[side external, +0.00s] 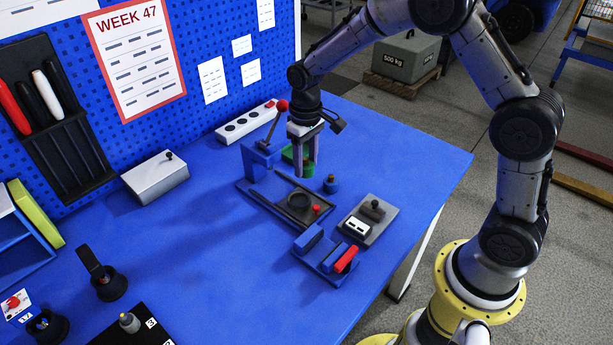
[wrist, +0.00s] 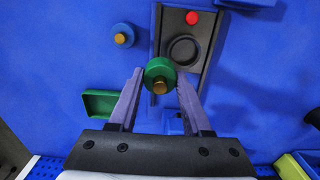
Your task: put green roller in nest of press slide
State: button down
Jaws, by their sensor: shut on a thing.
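The green roller (wrist: 154,68) has a brass knob on top and sits between the fingertips of my gripper (wrist: 160,76) in the wrist view. My gripper (side external: 304,172) is shut on it, above the bench, pointing down. In the side view the fingers largely hide the roller. The press slide is a dark plate (wrist: 207,28) with a round, empty nest (wrist: 183,51); the nest also shows in the side view (side external: 299,202). In the wrist view the roller appears just lower left of the nest, apart from it.
A blue roller (wrist: 123,35) stands beside the slide. A green tray (wrist: 98,103) lies near my left finger. A red knob (wrist: 192,17) sits beyond the nest. A lever with a red ball (side external: 282,105) rises by the slide. A grey box (side external: 368,220) and blue fixture (side external: 325,257) stand nearby.

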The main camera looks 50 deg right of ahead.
jog(key=shift+s, duration=0.25)
jog(key=s+a+r+n, duration=0.1)
jog(key=s+r, duration=0.3)
jog(key=s, duration=0.3)
jog(key=s+a+r+n, duration=0.1)
jog(key=s+a+r, duration=0.1)
jog(key=s+r, duration=0.4)
send_over(299, 202)
notch_tip(299, 202, down, 11)
jog(key=shift+r, duration=0.1)
jog(key=shift+f, duration=1.6)
